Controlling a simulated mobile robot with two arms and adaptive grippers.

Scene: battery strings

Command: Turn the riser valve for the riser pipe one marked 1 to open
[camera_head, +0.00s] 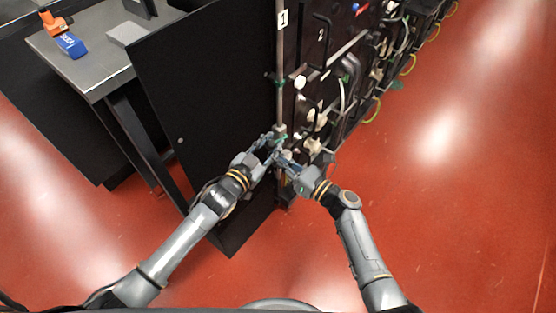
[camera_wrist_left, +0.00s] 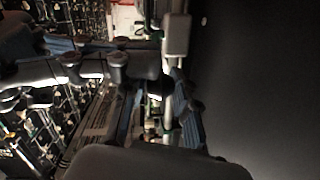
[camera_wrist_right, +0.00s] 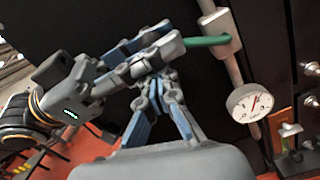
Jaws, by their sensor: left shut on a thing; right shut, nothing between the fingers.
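The riser pipe one (camera_head: 280,60) stands upright with the tag marked 1 (camera_head: 283,18) near the top. In the right wrist view the grey valve body (camera_wrist_right: 216,24) sits on the pipe, with a green valve handle (camera_wrist_right: 206,42) pointing left from it. My left gripper (camera_head: 269,142) is shut on the outer end of this handle; its fingers hide that end. My right gripper (camera_head: 281,157) is shut and empty, close below and beside the left one. Its closed fingers show in the right wrist view (camera_wrist_right: 158,88), apart from the handle.
A round gauge (camera_wrist_right: 250,103) sits on the pipe below the valve. A black panel (camera_head: 205,90) stands left of the pipe. Battery racks (camera_head: 330,75) with cables and fittings run to the right. The red floor at right is clear.

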